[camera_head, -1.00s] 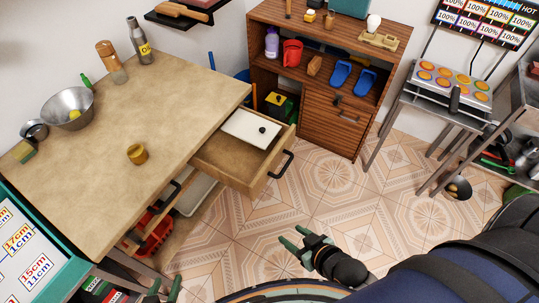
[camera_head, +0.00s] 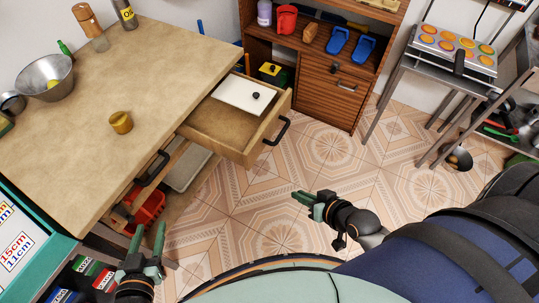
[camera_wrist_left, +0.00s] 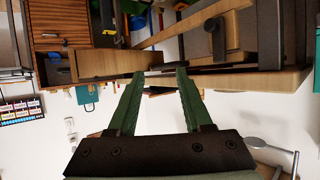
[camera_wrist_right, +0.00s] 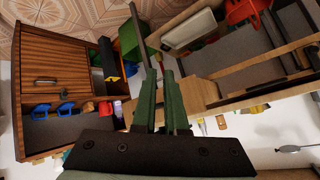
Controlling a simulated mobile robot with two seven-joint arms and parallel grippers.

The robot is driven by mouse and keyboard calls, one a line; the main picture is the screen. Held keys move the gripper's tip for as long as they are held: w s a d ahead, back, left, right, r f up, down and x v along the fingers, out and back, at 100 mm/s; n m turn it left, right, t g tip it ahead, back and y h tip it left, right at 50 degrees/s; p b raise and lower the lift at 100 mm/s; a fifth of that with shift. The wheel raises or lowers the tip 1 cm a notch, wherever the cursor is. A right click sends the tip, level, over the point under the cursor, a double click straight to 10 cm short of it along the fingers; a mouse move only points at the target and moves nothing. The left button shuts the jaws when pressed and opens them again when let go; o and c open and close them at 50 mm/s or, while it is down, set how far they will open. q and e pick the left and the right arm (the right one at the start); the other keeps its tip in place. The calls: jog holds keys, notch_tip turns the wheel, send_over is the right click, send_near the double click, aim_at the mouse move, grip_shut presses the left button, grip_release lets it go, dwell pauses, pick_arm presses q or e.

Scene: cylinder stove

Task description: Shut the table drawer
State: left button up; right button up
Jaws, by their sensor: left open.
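The table drawer (camera_head: 222,133) is pulled out from the end of the wooden table (camera_head: 120,80). Its front carries a black bar handle (camera_head: 277,131). My right gripper (camera_head: 307,202) is over the floor, to the right of and nearer than the drawer front, apart from the handle. Its fingers look close together in the right wrist view (camera_wrist_right: 160,82).
A brown cabinet (camera_head: 325,85) stands behind the drawer. Another black handle (camera_head: 152,168) is on the table's near side, above a red basket (camera_head: 146,212). Tiled floor is open right of the drawer.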

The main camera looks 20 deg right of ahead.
jog(key=d+f+m+b, duration=0.1)
jog(key=w+f+m+b, duration=0.1)
jog(key=b, duration=0.1)
jog(key=w+d+f+b, duration=0.1)
jog(key=f+b, duration=0.1)
jog(key=shift+w+d+m+t+y, duration=0.1)
jog(key=shift+d+m+t+y, duration=0.2)
jog(key=shift+m+y, duration=0.1)
grip_shut()
pick_arm(q)
jog(key=w+d+r+m+t+h+b, duration=0.2)
jog(key=w+r+m+t+h+b, duration=0.15)
jog(key=r+t+b, duration=0.35)
pick_arm(e)
jog(key=m+t+y+b, duration=0.4)
jog(key=m+y+b, duration=0.3)
jog(key=b, duration=0.6)
send_near(260, 146)
pick_arm(q)
jog(key=s+d+r+m+t+h, duration=0.2)
jog(key=s+m+h, duration=0.3)
jog(key=h, duration=0.3)
jog(key=shift+s+r, duration=0.65)
jog(key=shift+s, duration=0.25)
pick_arm(e)
jog(key=shift+n+y, duration=0.3)
jog(key=shift+n, duration=0.4)
jog(key=x, duration=0.6)
jog(key=shift+w+a, duration=0.25)
jog(key=shift+w, duration=0.1)
